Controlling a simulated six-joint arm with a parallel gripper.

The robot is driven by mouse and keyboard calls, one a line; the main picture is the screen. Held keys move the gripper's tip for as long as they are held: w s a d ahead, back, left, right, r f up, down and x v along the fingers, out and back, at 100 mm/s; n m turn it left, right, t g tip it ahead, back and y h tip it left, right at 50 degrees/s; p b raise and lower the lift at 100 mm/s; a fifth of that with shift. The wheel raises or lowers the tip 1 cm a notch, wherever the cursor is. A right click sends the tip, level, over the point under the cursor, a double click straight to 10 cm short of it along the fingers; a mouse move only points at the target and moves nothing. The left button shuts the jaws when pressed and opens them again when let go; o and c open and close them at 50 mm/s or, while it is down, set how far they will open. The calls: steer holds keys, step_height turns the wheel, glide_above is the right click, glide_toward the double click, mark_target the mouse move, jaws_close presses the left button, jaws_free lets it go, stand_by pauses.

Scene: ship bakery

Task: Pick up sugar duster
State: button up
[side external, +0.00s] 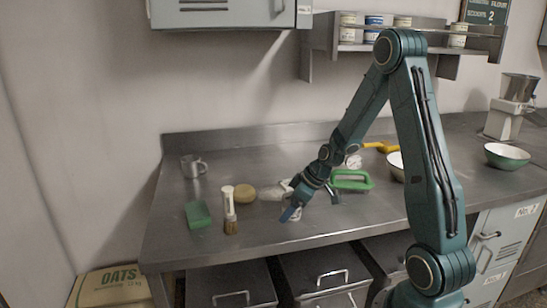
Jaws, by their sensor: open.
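My gripper (311,204) is low over the front middle of the steel counter (330,225), its fingers apart and pointing down. Pale, whitish things (272,191) lie just left of and partly behind it; the gripper and wrist hide part of them. I cannot tell for sure which thing is the sugar duster; it may be among these pale things. I cannot tell whether the fingers touch anything.
Left of the gripper are a round tan thing (244,192), a brush (230,212), a green block (198,214) and a metal mug (193,166).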

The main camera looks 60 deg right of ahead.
stand_by(0.3)
steer(key=c, duration=1.1)
steer(key=shift+r, duration=0.2)
step_height(320, 180, up, 20)
steer(key=shift+f, duration=0.15)
stand_by(0.4)
